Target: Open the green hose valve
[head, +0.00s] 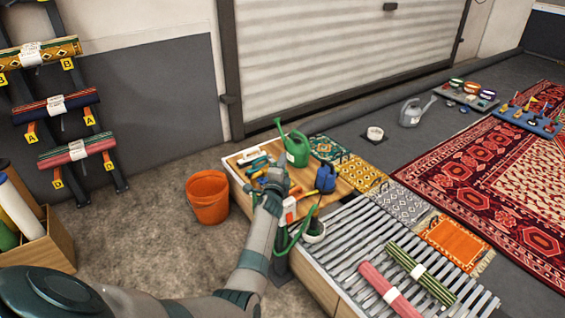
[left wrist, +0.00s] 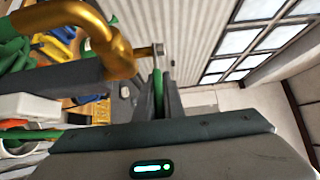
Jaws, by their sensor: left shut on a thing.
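My left gripper (head: 273,183) is over the wooden worktop in the head view; its fingertips are hard to make out there. In the left wrist view the gripper (left wrist: 159,100) is shut on the thin green valve handle (left wrist: 157,84), which stands between the two dark fingers. The handle meets a bolt at the end of a curved brass tap (left wrist: 118,45). The tap cannot be made out in the head view. A green hose (head: 281,240) hangs at the worktop's near corner. My right gripper is out of view.
Tools, a green watering can (head: 294,148) and a blue jug (head: 325,178) crowd the worktop. An orange bucket (head: 208,196) stands left of it. A slatted rack (head: 345,244) with rolled rugs lies to the right. The floor at left is mostly clear.

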